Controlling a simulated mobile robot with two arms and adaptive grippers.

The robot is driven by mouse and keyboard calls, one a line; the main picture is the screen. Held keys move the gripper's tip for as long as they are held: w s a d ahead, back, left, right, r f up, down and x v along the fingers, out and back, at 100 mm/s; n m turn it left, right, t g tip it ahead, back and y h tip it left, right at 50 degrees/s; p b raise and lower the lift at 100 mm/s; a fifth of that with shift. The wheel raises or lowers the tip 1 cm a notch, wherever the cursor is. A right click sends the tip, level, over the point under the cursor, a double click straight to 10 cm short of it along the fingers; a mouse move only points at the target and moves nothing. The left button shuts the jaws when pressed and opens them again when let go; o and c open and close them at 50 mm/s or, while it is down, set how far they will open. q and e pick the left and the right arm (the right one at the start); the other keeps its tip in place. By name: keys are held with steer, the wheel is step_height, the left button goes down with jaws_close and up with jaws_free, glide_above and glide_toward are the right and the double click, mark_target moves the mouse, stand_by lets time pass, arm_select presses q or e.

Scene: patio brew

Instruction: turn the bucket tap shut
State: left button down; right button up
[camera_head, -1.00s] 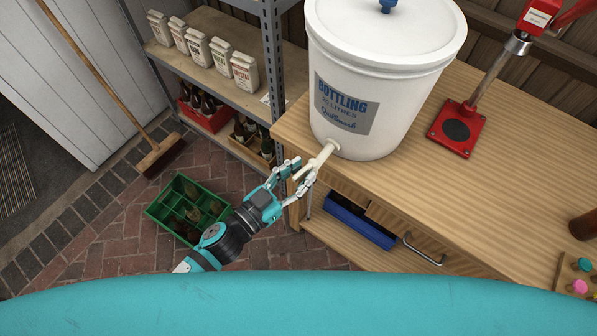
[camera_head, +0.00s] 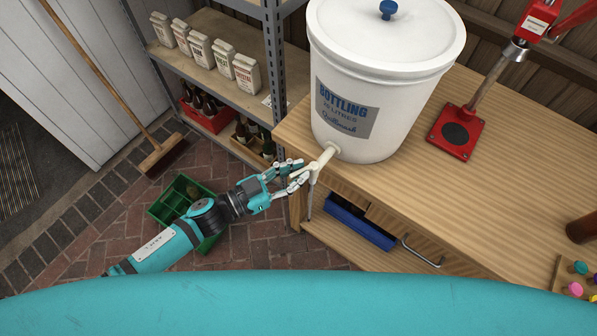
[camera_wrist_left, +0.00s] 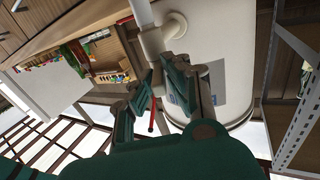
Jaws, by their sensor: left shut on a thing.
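The white bottling bucket (camera_head: 395,105) stands at the bench's left end, with a blue-knobbed lid and a grey label. Its cream tap (camera_head: 326,156) sticks out low on the side, over the bench edge; the tap also shows in the left wrist view (camera_wrist_left: 144,14), beside the bucket wall (camera_wrist_left: 235,85). My left gripper (camera_head: 306,176) is at the outer end of the tap, its fingers shut on the tap's handle. The fingers (camera_wrist_left: 172,72) hide much of the handle, so its exact angle is unclear. My right gripper is in neither view.
The wooden bench (camera_head: 480,200) has a red capper (camera_head: 457,130) and a brown bottle (camera_head: 582,228). A blue tray (camera_head: 360,220) sits below the benchtop. A metal shelf (camera_head: 275,60) stands left of the bucket. A green crate (camera_head: 170,205) and broom (camera_head: 165,155) are on the brick floor.

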mark_target(310, 164)
arm_select(q)
steer(key=m+g, duration=0.1)
steer(key=w+m+g+h, duration=0.1)
steer(key=shift+a+g+b, duration=0.25)
steer(key=shift+g+b, duration=0.05)
steer(key=shift+g, duration=0.1)
steer(key=shift+w+f+m+g+h+b, duration=0.1)
steer(key=shift+w+m+g+h+b, duration=0.15)
steer(key=shift+m+g+h+b, duration=0.4)
steer(key=w+m+g+y+b, duration=0.1)
steer(key=m+g+b, duration=0.2)
steer(key=g+b, duration=0.1)
steer(key=w+m+g+b, duration=0.1)
steer(key=m+g+b, duration=0.2)
steer(key=g+b, duration=0.2)
steer(key=w+m+g+y+b, duration=0.1)
steer(key=m+g+b, duration=0.2)
steer(key=g+b, duration=0.2)
steer(key=shift+w+d+f+g+y+b, duration=0.15)
steer(key=shift+d+g+y+b, duration=0.15)
steer(key=shift+b, duration=0.4)
steer(key=shift+w+d+r+m+g+y+b, duration=0.1)
steer(key=shift+r+m+g+y+b, duration=0.15)
steer(key=shift+m+g+y+b, duration=0.4)
steer(key=c, duration=1.4)
jaws_free()
steer(key=shift+o, duration=0.2)
